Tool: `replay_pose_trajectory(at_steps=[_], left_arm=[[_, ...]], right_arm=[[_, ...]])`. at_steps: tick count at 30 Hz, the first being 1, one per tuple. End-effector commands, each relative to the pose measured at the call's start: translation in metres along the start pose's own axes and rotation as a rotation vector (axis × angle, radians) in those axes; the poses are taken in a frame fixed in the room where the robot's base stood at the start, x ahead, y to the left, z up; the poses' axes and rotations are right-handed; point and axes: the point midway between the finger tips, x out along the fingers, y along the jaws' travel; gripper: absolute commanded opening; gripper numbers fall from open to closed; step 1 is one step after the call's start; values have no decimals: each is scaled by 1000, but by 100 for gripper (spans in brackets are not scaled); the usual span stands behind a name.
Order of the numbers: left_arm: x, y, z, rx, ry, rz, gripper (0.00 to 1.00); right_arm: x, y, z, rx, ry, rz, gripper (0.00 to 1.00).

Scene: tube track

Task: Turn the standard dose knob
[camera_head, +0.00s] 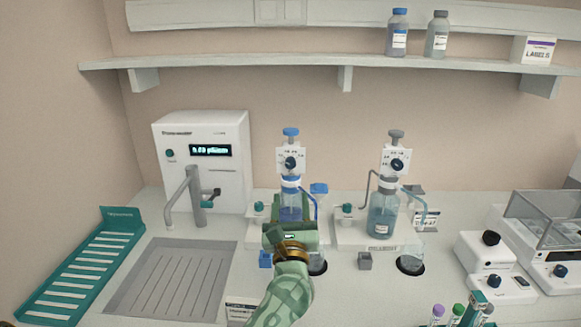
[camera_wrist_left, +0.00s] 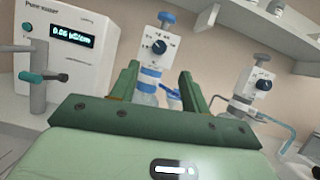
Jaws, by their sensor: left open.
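Two bottle-top dispensers stand side by side, each with a dark round knob on a white dial plate. The left dispenser has a blue cap and its knob (camera_head: 290,163) faces me; this knob also shows in the left wrist view (camera_wrist_left: 159,46). The right dispenser has a grey cap and its own knob (camera_head: 397,164), seen also in the left wrist view (camera_wrist_left: 264,84). I cannot read which one is the standard. My left gripper (camera_wrist_left: 158,85) is open and empty, below the left knob and in front of the left dispenser, hiding its lower part. My right gripper is not in view.
A white water unit (camera_head: 228,175) with a lit display and a grey tap stands at left. A balance (camera_head: 540,235) stands at right, and capped tubes (camera_head: 457,310) are at the front right. A shelf (camera_head: 290,62) with bottles hangs above the dispensers.

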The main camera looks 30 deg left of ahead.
Motion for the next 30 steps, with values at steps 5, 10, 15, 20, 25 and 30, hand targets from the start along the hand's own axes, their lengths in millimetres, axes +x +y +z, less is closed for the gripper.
replay_pose_trajectory(at_steps=[5,10,15,20,25,30], left_arm=[[48,0,1,3,-3,0,46],[82,0,1,3,-1,0,46],[100,-1,0,4,-1,-2,46],[106,0,0,2,-1,-2,46],[105,0,0,3,-1,-2,46],[105,0,0,3,-1,-2,5]], right_arm=[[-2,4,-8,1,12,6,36],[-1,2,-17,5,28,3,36],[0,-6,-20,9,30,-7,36],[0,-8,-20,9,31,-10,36],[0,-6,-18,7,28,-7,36],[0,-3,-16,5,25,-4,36]])
